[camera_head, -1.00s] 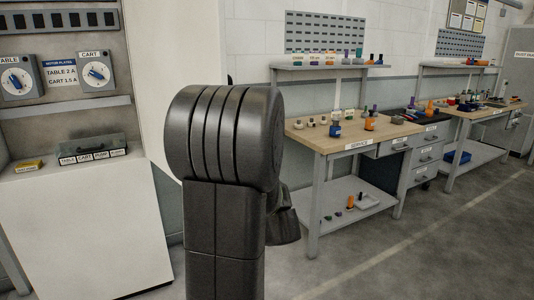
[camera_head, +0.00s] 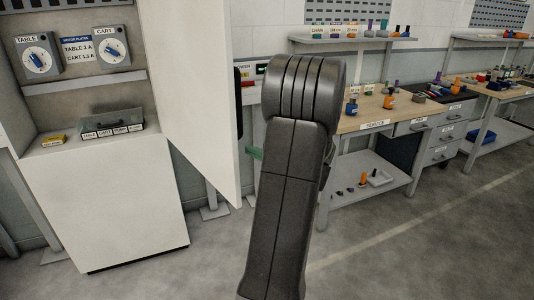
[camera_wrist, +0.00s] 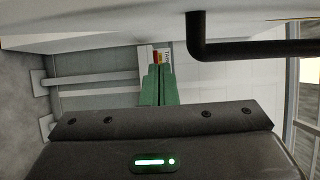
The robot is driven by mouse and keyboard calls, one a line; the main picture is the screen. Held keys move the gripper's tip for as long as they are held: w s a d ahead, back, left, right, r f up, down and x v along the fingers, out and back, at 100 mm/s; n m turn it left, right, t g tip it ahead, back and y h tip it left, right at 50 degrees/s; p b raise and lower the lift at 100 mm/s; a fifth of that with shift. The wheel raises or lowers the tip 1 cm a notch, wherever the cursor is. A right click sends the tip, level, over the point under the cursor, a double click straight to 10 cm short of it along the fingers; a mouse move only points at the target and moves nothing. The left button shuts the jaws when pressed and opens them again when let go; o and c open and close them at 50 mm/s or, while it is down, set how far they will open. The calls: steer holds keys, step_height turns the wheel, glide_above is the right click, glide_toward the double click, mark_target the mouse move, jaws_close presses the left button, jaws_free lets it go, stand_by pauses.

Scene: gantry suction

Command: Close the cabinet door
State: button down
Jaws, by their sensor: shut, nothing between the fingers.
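The white cabinet (camera_head: 120,185) stands at the left with its inside exposed. Its white door (camera_head: 195,95) stands open at the cabinet's right side, swung out toward me. A black handle (camera_head: 239,95) shows at the door's right edge, on its outer face; in the wrist view the black bar handle (camera_wrist: 255,49) is at the upper right, below the pale door panel (camera_wrist: 110,20). My gripper's green fingers (camera_head: 255,153) show just right of the door's edge, partly hidden by my arm. In the wrist view my gripper (camera_wrist: 158,70) is shut and empty, apart from the handle.
Inside the cabinet are two dials (camera_head: 37,58) and a shelf with a labelled box (camera_head: 112,123) and a yellow block (camera_head: 53,140). A workbench (camera_head: 375,115) with small items stands at the right. Bare floor (camera_head: 400,255) lies in front.

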steer(key=a, duration=0.2)
steer(key=s+a+p, duration=0.1)
steer(key=a, duration=0.1)
steer(key=shift+s+a, duration=0.15)
stand_by(0.4)
